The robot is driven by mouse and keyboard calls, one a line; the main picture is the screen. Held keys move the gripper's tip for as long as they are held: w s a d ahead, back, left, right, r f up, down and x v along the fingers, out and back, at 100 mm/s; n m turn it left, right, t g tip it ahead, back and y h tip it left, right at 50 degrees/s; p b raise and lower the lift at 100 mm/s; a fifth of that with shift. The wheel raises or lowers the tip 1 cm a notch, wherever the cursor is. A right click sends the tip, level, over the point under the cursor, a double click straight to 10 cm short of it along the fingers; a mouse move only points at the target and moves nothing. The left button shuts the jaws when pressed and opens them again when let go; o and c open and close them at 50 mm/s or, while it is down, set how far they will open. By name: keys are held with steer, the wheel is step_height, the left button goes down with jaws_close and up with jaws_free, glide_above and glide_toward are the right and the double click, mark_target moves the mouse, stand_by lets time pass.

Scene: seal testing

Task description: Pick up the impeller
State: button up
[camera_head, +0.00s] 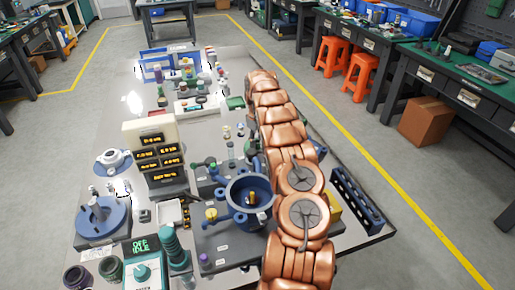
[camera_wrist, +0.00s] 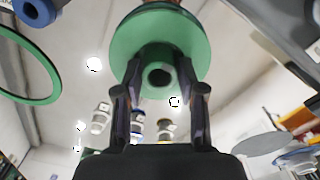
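In the wrist view a green round disc with a raised hub and a dark centre hole, which looks like the impeller (camera_wrist: 160,25), fills the top middle. My gripper (camera_wrist: 160,66) has its two dark fingers on either side of the hub, with little or no visible gap. I cannot tell whether they press on it or whether the disc is lifted. In the head view my copper-coloured arm reaches over the table, and its far end hides my gripper and the impeller.
The table (camera_head: 235,65) is crowded. A blue round housing (camera_head: 248,202) stands left of my arm, a black display block (camera_head: 163,165) further left, and a dark slotted rack (camera_head: 357,200) at right. A green ring (camera_wrist: 28,98) lies left in the wrist view. Orange stools (camera_head: 362,73) stand beyond.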

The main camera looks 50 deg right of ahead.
jaws_close()
steer(key=shift+r, duration=0.15)
